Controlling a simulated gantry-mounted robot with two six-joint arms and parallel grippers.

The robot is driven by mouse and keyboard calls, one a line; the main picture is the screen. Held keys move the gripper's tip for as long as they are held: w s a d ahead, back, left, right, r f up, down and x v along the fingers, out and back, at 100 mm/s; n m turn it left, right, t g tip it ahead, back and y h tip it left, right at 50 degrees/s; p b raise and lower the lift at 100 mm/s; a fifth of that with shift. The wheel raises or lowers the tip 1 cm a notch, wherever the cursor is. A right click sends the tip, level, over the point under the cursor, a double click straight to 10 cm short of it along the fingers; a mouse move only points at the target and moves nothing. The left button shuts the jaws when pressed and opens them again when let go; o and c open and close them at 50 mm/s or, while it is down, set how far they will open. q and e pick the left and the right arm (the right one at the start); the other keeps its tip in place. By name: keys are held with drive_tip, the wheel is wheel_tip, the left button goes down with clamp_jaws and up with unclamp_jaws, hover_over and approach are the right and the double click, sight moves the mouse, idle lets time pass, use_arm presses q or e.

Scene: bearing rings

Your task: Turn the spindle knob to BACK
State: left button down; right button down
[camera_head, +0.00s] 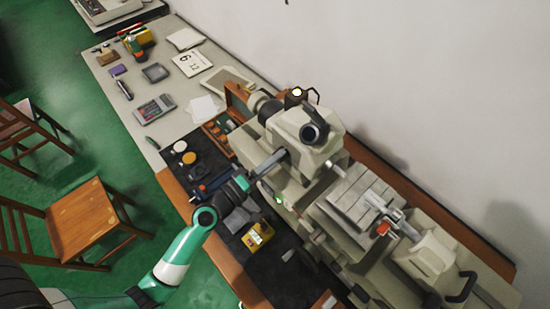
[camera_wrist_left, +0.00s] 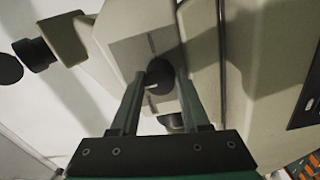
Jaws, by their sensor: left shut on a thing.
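The spindle knob (camera_wrist_left: 160,74) is a small dark round knob with a white pointer line, on a grey plate of the machine. In the left wrist view it sits between the two fingers of my left gripper (camera_wrist_left: 158,84), which is shut on it. A light mark (camera_wrist_left: 152,43) shows on the plate above the knob; I cannot read any lettering. In the head view my left gripper (camera_head: 270,163) reaches the front of the machine's headstock (camera_head: 300,140), and the knob is hidden there. My right gripper is not in view.
The beige lathe-like machine (camera_head: 345,195) runs along the wall. A dark mat (camera_head: 285,270) with a yellow device (camera_head: 258,236) lies in front. A grey bench (camera_head: 180,110) holds papers and small tools. A wooden chair (camera_head: 85,220) stands on the green floor.

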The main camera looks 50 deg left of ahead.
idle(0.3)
use_arm(q)
drive_tip(key=c, duration=0.5)
unclamp_jaws()
drive_tip(key=shift+c, duration=0.2)
drive_tip(key=shift+o, duration=0.8)
drive_tip(key=shift+f, duration=0.1)
